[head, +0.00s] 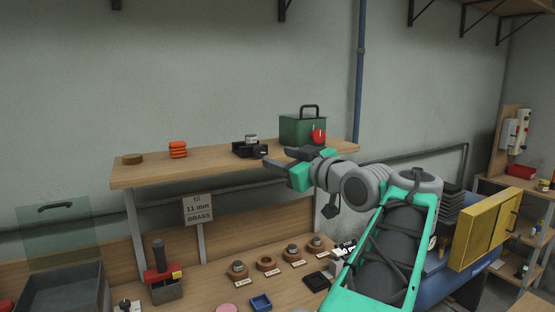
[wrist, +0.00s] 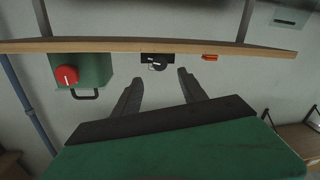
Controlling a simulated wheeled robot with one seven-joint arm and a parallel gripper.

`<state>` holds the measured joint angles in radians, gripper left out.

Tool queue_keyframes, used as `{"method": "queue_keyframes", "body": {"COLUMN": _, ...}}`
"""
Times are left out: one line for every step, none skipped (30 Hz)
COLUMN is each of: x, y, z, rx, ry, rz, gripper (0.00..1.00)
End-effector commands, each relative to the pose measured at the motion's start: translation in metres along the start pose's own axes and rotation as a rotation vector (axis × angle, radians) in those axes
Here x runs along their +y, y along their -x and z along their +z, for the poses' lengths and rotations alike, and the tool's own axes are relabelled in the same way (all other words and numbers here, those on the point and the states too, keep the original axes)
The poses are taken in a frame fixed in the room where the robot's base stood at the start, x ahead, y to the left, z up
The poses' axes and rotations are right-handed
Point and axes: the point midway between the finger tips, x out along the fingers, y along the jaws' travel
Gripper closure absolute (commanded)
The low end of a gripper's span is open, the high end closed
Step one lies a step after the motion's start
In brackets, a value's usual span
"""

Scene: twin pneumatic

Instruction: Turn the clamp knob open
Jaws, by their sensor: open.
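A black clamp block (head: 243,149) sits on the upper wooden shelf with a small grey cylinder (head: 251,139) on top. A small round dark knob (head: 264,154) shows on its front side, and the knob (wrist: 158,66) also shows in the wrist view. My gripper (head: 276,158) is in front of the shelf edge, to the right of the block in the head view. Its jaws are open and empty. In the wrist view the knob lies just beyond and between the fingertips (wrist: 160,75), apart from them. Which way the knob is turned is too small to tell.
A green box (head: 297,130) with a red knob (head: 319,136) and black handle stands on the shelf right of the block. Orange pieces (head: 178,149) and a brown disc (head: 133,159) lie to its left. A lower bench (head: 205,286) holds fixtures and a sign (head: 199,209).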

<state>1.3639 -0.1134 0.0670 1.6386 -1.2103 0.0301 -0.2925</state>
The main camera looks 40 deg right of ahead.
Motion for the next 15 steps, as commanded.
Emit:
{"method": "queue_keyframes", "body": {"x": 0.000, "y": 0.000, "z": 0.000, "rx": 0.000, "ry": 0.000, "rz": 0.000, "gripper": 0.50}}
{"method": "queue_keyframes", "body": {"x": 0.000, "y": 0.000, "z": 0.000, "rx": 0.000, "ry": 0.000, "rz": 0.000, "gripper": 0.50}}
{"method": "queue_keyframes", "body": {"x": 0.000, "y": 0.000, "z": -0.001, "rx": 0.000, "ry": 0.000, "rz": 0.000, "gripper": 0.50}}
{"method": "queue_keyframes", "body": {"x": 0.000, "y": -0.001, "z": -0.003, "rx": 0.000, "ry": 0.000, "rz": -0.002, "gripper": 0.50}}
{"method": "queue_keyframes", "body": {"x": 0.000, "y": -0.001, "z": -0.008, "rx": 0.001, "ry": 0.001, "rz": -0.004, "gripper": 0.50}}
{"method": "queue_keyframes", "body": {"x": -0.001, "y": -0.002, "z": -0.020, "rx": 0.005, "ry": 0.007, "rz": -0.008, "gripper": 0.50}}
{"method": "queue_keyframes", "body": {"x": -0.003, "y": -0.001, "z": -0.035, "rx": 0.011, "ry": 0.018, "rz": -0.013, "gripper": 0.50}}
{"method": "queue_keyframes", "body": {"x": -0.007, "y": 0.000, "z": -0.053, "rx": 0.019, "ry": 0.034, "rz": -0.018, "gripper": 0.50}}
{"method": "queue_keyframes", "body": {"x": -0.015, "y": 0.000, "z": -0.075, "rx": 0.026, "ry": 0.045, "rz": -0.028, "gripper": 0.50}}
{"method": "queue_keyframes", "body": {"x": -0.021, "y": 0.001, "z": -0.088, "rx": 0.029, "ry": 0.045, "rz": -0.037, "gripper": 0.50}}
{"method": "queue_keyframes", "body": {"x": -0.029, "y": 0.001, "z": -0.096, "rx": 0.028, "ry": 0.036, "rz": -0.048, "gripper": 0.50}}
{"method": "queue_keyframes", "body": {"x": -0.037, "y": 0.000, "z": -0.100, "rx": 0.020, "ry": 0.011, "rz": -0.056, "gripper": 0.50}}
{"method": "queue_keyframes", "body": {"x": -0.042, "y": -0.001, "z": -0.098, "rx": 0.012, "ry": -0.013, "rz": -0.056, "gripper": 0.50}}
{"method": "queue_keyframes", "body": {"x": -0.045, "y": -0.002, "z": -0.091, "rx": 0.005, "ry": -0.043, "rz": -0.050, "gripper": 0.50}}
{"method": "queue_keyframes", "body": {"x": -0.048, "y": -0.003, "z": -0.076, "rx": -0.003, "ry": -0.085, "rz": -0.034, "gripper": 0.50}}
